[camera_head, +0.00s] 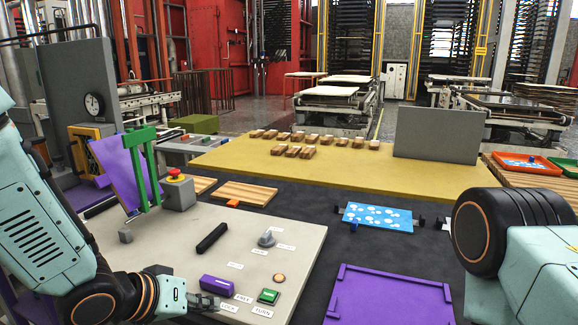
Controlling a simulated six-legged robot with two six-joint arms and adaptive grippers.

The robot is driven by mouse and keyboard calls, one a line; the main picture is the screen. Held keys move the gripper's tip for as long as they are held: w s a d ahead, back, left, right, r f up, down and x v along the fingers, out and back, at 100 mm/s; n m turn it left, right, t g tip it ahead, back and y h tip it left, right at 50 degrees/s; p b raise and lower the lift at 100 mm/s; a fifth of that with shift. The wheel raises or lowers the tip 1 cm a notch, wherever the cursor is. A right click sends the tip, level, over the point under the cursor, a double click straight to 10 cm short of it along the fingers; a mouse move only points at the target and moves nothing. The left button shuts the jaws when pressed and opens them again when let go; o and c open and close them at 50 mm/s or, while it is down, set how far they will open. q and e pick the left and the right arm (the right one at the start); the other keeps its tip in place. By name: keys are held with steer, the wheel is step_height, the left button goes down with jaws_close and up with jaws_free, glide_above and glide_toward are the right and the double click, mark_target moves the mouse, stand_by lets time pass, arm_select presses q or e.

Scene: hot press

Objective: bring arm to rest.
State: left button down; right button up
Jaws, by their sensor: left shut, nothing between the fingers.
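My left arm comes in from the left and its gripper (205,301) hangs low over the front of the pale control panel (180,243). The fingers are shut with nothing seen between them. They are close to a purple block (217,285) on the panel; I cannot tell whether they touch it. My right arm shows at the right edge as a dark round joint and pale links. Its gripper is out of the frame.
The panel carries a black bar (212,238), a grey knob (267,239), a green button (268,296) and a red-topped button box (178,190). A green frame (146,165) stands behind. A purple tray (390,297) and blue board (377,217) lie right. Wooden blocks line the yellow table (350,168).

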arm_select(q)
steer(key=s+a+f+g+y+b, duration=0.1)
steer(key=s+a+f+y, duration=0.15)
steer(key=s+f, duration=0.4)
steer(key=s+a+f+g+y+b, duration=0.1)
steer(key=s+a+f, duration=0.25)
steer(key=f, duration=0.65)
steer(key=s+a+f+g+y+b, duration=0.1)
steer(key=s+f+g, duration=0.1)
steer(key=s+f, duration=0.4)
steer(key=s+a+f+g+y+b, duration=0.1)
steer(key=s+f+g+b, duration=0.1)
steer(key=s+f, duration=0.5)
steer(key=s+g, duration=0.1)
steer(key=s, duration=0.5)
steer(key=shift+s+g, duration=0.3)
steer(key=shift+s, duration=0.1)
stand_by(0.6)
